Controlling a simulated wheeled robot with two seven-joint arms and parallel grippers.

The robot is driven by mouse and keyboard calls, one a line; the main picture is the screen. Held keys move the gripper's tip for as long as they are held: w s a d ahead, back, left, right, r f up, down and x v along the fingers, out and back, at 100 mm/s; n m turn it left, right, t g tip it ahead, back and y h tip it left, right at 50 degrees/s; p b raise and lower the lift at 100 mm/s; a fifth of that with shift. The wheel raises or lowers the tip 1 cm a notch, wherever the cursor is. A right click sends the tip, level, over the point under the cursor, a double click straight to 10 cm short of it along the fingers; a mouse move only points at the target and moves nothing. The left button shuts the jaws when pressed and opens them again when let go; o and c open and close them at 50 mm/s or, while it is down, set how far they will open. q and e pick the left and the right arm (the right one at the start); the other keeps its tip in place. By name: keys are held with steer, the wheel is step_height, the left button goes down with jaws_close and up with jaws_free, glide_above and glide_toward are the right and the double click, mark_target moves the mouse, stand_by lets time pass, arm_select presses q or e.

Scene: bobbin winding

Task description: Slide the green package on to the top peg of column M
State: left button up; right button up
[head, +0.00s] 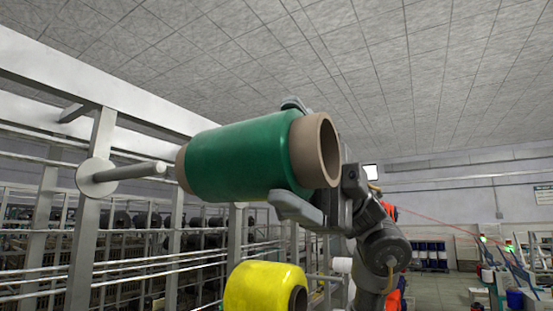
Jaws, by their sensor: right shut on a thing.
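The green package (237,160) is a spool of green yarn on a brown cardboard tube, lying almost level in the middle of the head view. My right gripper (290,155) comes from the right and is shut on the package near its right end, one finger above and one below. No column letter is readable. My left gripper is not in view.
A yellow package (262,288) sits below the green one, close under my right gripper. White rails and frames (150,262) of the rack fill the left and lower left. Open floor (440,290) shows at the lower right.

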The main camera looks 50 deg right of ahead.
steer(key=shift+s+r, duration=0.2)
steer(key=shift+s, duration=0.15)
steer(key=shift+w+a, duration=0.1)
steer(key=shift+w, duration=0.05)
steer(key=w, duration=0.2)
steer(key=w+p, duration=0.1)
steer(key=w, duration=0.2)
steer(key=shift+w+a+p, duration=0.3)
steer(key=shift+p, duration=0.05)
steer(key=shift+f, duration=0.1)
steer(key=shift+s, duration=0.25)
steer(key=shift+d, duration=0.1)
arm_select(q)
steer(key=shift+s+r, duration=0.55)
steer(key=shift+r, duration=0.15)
arm_select(e)
steer(key=shift+w, duration=0.15)
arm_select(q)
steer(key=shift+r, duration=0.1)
